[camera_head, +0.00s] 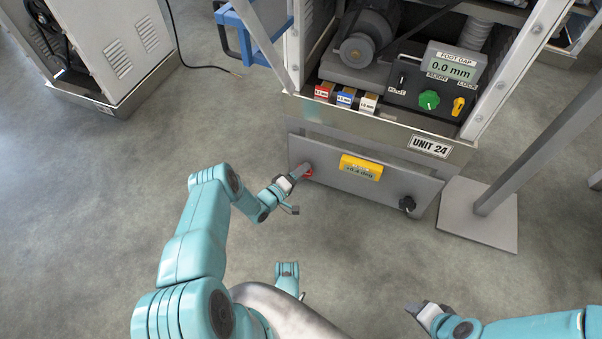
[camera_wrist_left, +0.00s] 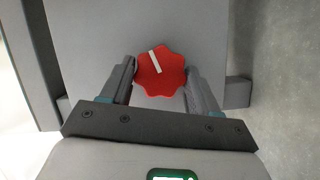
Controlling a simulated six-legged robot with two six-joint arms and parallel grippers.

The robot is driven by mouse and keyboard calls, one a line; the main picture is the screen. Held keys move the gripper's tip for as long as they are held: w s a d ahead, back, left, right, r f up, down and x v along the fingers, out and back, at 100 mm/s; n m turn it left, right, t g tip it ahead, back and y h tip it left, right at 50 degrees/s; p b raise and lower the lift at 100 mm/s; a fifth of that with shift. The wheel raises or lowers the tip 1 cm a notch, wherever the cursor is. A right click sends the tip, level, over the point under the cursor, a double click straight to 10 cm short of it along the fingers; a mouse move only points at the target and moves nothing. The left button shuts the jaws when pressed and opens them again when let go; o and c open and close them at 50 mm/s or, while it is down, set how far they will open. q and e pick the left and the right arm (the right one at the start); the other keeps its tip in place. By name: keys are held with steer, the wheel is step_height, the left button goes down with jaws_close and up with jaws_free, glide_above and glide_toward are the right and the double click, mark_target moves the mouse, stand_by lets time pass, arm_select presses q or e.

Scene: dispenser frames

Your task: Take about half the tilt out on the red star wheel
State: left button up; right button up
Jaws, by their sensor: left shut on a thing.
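The red star wheel (camera_wrist_left: 160,75) has a white pointer mark, tipped a little left of upright in the left wrist view. My left gripper (camera_head: 299,172) is shut on the wheel, one finger on each side. A yellow level (camera_head: 361,168) sits on the panel; its reading is too small to tell. My right gripper (camera_head: 416,309) is low at the right, away from the panel; its jaw state is unclear.
Above the panel, the unit's gap display (camera_head: 453,66) reads 0.0 mm. A black knob (camera_head: 407,204) is at the panel's right end. A post base (camera_head: 478,225) stands right.

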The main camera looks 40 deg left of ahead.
arm_select(q)
steer(key=n+t, duration=0.1)
steer(key=n, duration=0.2)
steer(key=shift+f, duration=0.15)
steer(key=shift+n, duration=0.3)
stand_by(0.3)
steer(key=o, duration=1)
steer(key=shift+o, duration=0.2)
steer(key=s+a+p, duration=0.1)
steer(key=s+a, duration=0.1)
steer(key=s, duration=1.4)
steer(key=shift+a+f+p, duration=0.25)
steer(key=shift+f+p, duration=0.05)
steer(key=shift+p, duration=0.05)
arm_select(e)
steer(key=shift+s+a+r+g, duration=0.1)
steer(key=shift+s+r+g, duration=0.2)
steer(key=shift+s+r, duration=0.4)
